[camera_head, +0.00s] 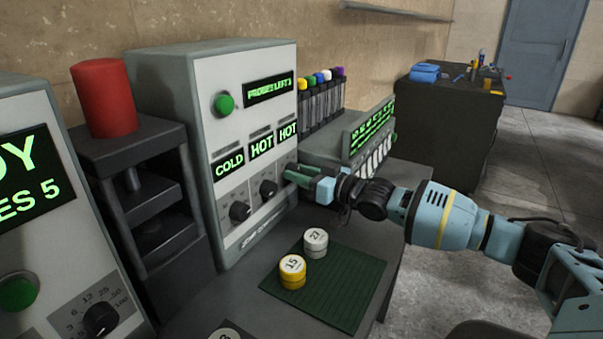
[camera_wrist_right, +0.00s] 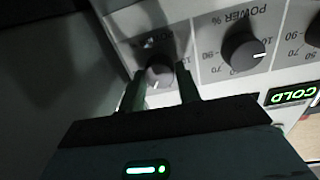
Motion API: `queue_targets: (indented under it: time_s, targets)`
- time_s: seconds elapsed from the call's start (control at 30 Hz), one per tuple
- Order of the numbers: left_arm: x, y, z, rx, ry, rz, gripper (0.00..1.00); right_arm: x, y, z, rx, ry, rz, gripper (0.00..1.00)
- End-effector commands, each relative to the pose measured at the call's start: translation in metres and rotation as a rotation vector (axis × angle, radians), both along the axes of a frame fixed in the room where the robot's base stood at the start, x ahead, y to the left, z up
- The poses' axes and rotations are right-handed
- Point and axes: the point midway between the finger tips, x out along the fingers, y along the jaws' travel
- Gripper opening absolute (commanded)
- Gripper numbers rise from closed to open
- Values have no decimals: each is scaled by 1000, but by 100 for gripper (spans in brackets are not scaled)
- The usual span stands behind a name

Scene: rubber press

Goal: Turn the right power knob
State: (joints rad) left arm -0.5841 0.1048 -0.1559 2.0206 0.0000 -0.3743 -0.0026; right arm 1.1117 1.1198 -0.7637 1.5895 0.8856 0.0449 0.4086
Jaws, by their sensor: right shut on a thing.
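The grey machine (camera_head: 185,85) has a white front with a row of black power knobs under its COLD, HOT and HOT displays. The left knob (camera_head: 240,211) and the middle knob (camera_head: 268,188) show plainly in the head view. My right gripper (camera_head: 294,173) is at the right end of the row and covers the right power knob there. In the right wrist view, its two fingers stand on either side of the right power knob (camera_wrist_right: 158,75), shut on it. A neighbouring knob (camera_wrist_right: 242,52) is free beside it. My left gripper is out of view.
A green mat (camera_head: 340,290) with a yellow-and-white puck (camera_head: 292,272) and a white puck (camera_head: 315,243) lies in front of the machine. A press with a red cylinder (camera_head: 104,98) stands left. A grey device (camera_head: 345,150) with a green display stands right, near my arm.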

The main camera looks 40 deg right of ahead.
Motion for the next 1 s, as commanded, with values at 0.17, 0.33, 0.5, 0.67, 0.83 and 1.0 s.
queue_targets:
  time_s: [0.17, 0.33, 0.5, 0.67, 0.83, 1.0]
  targets:
    - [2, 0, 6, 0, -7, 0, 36, 0, 0, 1, -127, -53, 0, 10]
    - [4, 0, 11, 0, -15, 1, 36, 0, 0, 2, -261, -110, 0, 10]
    - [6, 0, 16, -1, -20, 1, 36, 0, 0, 1, -387, -162, -2, 10]
    - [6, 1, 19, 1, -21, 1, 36, 0, 0, 0, -484, -202, 0, 10]
    - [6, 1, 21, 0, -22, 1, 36, 0, 0, 0, -557, -231, 0, 10]
    - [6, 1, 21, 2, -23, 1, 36, 0, 0, 0, -598, -248, -1, 10]
